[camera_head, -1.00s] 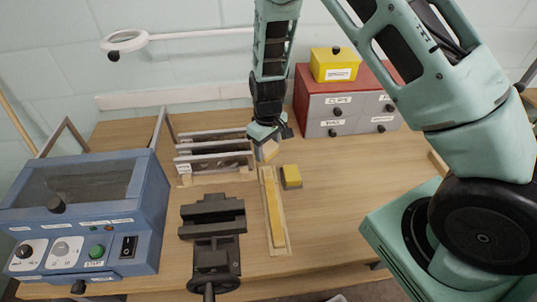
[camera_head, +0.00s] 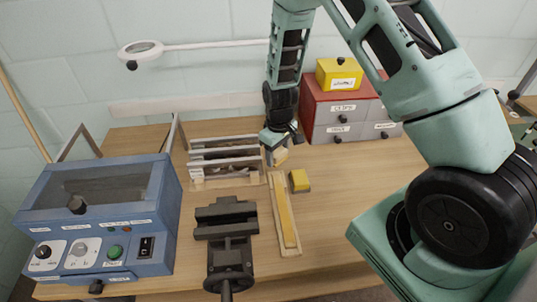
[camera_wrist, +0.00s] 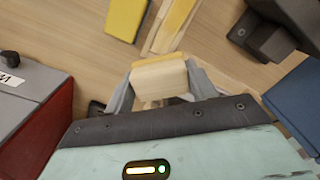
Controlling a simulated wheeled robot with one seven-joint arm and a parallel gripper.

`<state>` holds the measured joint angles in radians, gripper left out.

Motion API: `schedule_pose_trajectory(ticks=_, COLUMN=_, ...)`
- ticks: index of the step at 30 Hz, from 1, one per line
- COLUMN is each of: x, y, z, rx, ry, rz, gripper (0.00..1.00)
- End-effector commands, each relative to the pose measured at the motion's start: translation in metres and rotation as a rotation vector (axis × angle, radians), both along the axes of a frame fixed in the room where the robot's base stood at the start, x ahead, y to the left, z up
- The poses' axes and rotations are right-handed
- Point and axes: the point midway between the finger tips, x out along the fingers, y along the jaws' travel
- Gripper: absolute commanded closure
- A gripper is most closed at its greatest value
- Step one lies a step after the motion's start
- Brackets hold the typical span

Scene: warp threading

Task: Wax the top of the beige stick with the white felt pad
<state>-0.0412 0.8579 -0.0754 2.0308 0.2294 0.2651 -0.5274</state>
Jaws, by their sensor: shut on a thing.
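My gripper (camera_head: 279,150) is shut on a pale cream block, which looks like the white felt pad (camera_wrist: 159,76); an orange-yellow edge shows along its far side in the wrist view. In the head view the pad (camera_head: 281,157) is held above the table, just beyond the far end of a long narrow wooden holder (camera_head: 291,251). The beige stick (camera_head: 286,218) lies lengthwise in that holder, its top yellowish tan. The gap between pad and holder is hard to judge. The pad's underside is hidden.
A yellow block with a grey base (camera_head: 299,181) lies right of the holder. A dark vise (camera_head: 226,230) stands left of it, a frame rack (camera_head: 225,162) behind. A blue machine (camera_head: 100,215) is at left, a red drawer cabinet (camera_head: 310,100) at back right. Table right of the yellow block is clear.

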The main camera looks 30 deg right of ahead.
Motion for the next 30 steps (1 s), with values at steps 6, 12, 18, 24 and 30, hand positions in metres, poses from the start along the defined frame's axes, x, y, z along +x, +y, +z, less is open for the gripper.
schedule_pose_trajectory(ticks=6, x=-0.002, y=0.0, z=-0.017, rx=0.0, ry=0.0, rz=0.001, gripper=0.65)
schedule_pose_trajectory(ticks=12, x=-0.005, y=0.0, z=-0.036, rx=0.0, ry=0.001, rz=0.002, gripper=0.65)
schedule_pose_trajectory(ticks=18, x=-0.008, y=0.0, z=-0.054, rx=0.0, ry=0.0, rz=0.001, gripper=0.65)
schedule_pose_trajectory(ticks=24, x=-0.011, y=0.0, z=-0.072, rx=0.0, ry=0.0, rz=0.003, gripper=0.65)
schedule_pose_trajectory(ticks=30, x=-0.016, y=0.001, z=-0.074, rx=0.0, ry=0.001, rz=0.002, gripper=0.69)
